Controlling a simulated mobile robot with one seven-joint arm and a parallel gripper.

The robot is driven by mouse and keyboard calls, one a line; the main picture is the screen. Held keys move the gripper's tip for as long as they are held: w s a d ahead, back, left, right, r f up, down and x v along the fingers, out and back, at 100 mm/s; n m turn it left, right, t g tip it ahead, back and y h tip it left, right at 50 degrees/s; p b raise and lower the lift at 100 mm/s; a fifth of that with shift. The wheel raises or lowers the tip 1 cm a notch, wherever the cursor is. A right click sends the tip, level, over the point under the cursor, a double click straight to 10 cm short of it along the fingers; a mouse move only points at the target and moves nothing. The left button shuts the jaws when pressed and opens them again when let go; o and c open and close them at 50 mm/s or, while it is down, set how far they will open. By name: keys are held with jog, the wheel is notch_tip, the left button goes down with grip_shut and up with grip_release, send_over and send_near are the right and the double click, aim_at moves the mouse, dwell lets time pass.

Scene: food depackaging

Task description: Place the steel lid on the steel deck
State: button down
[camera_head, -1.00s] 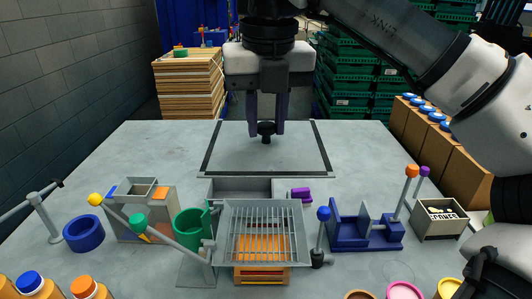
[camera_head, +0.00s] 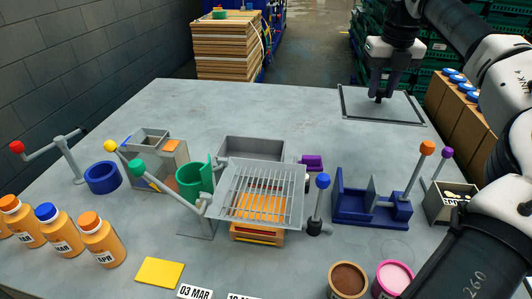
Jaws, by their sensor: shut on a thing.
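The steel lid (camera_head: 400,108) is a flat grey rectangular panel with a dark rim and a dark knob at its middle. In the head view it is at the back right, over or on the far right part of the grey table top (camera_head: 300,110). My gripper (camera_head: 380,98) points down from above and is shut on the lid's knob. The lid looks about level. I cannot tell whether it touches the surface below. The table top may be the steel deck; no other surface is clearly that.
An open grey box (camera_head: 252,150) and a wire grid tray (camera_head: 258,192) stand mid-table. A blue fixture (camera_head: 365,207) with levers stands at right. Orange bottles (camera_head: 60,232) are at front left, tubs (camera_head: 348,281) at front. The table's back left is clear.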

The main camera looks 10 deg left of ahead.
jog(key=shift+w+d+f, duration=0.1)
jog(key=shift+w+d, duration=0.05)
jog(key=shift+d, duration=0.1)
notch_tip(320, 180, down, 20)
jog(key=p, duration=0.2)
jog(key=shift+p, duration=0.4)
jog(key=c, duration=1.6)
grip_release()
jog(key=shift+f, duration=0.2)
jog(key=o, duration=0.5)
jog(key=shift+c, duration=0.2)
jog(key=shift+r, duration=0.1)
notch_tip(320, 180, up, 12)
jog(key=s+b, duration=0.1)
jog(key=b, duration=0.1)
jog(key=shift+s+r, duration=0.15)
jog(key=shift+s, duration=0.1)
jog(key=shift+d, duration=0.1)
